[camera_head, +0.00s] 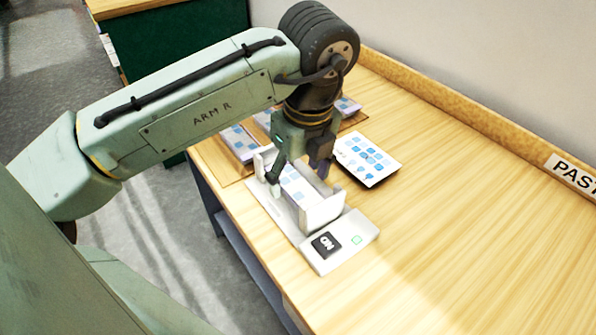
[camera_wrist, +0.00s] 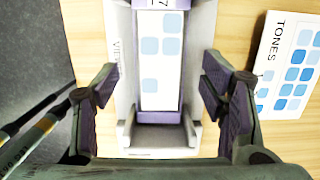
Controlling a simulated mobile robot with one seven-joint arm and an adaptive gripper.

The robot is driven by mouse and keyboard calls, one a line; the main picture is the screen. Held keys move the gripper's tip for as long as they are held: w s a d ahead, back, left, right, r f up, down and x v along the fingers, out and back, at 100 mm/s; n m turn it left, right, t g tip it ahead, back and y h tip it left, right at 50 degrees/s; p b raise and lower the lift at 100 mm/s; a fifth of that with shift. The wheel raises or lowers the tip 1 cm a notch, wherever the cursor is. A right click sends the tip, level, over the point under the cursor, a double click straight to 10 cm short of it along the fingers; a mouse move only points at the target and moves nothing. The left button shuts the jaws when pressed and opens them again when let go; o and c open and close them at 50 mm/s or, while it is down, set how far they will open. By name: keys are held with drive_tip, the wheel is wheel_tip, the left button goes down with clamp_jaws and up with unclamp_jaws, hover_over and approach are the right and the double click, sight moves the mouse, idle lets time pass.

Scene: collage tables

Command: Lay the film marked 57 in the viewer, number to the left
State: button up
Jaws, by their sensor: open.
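The white viewer (camera_head: 322,210) stands on the wooden table and also shows in the wrist view (camera_wrist: 203,60). A pale film with blue squares (camera_head: 297,188) lies lengthwise between its side walls. In the wrist view the film (camera_wrist: 160,88) has purple ends; a "7" shows on its far end at the top edge, and the rest of that marking is cut off. My gripper (camera_head: 297,174) is over the viewer. Its fingers (camera_wrist: 168,92) are open, one on each side of the viewer and film, apart from the film.
A "TONES" card (camera_head: 367,160) lies right of the viewer. Other films (camera_head: 240,143) lie on a brown mat behind, partly hidden by my arm. The viewer's near end has a black "ON" patch (camera_head: 325,243) and a green mark. The table's right side is clear.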

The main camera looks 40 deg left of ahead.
wheel_tip(320, 180, up, 12)
drive_tip(key=d, duration=0.1)
drive_tip(key=shift+s+d, duration=0.3)
drive_tip(key=shift+d, duration=0.05)
drive_tip(key=shift+f, duration=0.15)
idle(0.5)
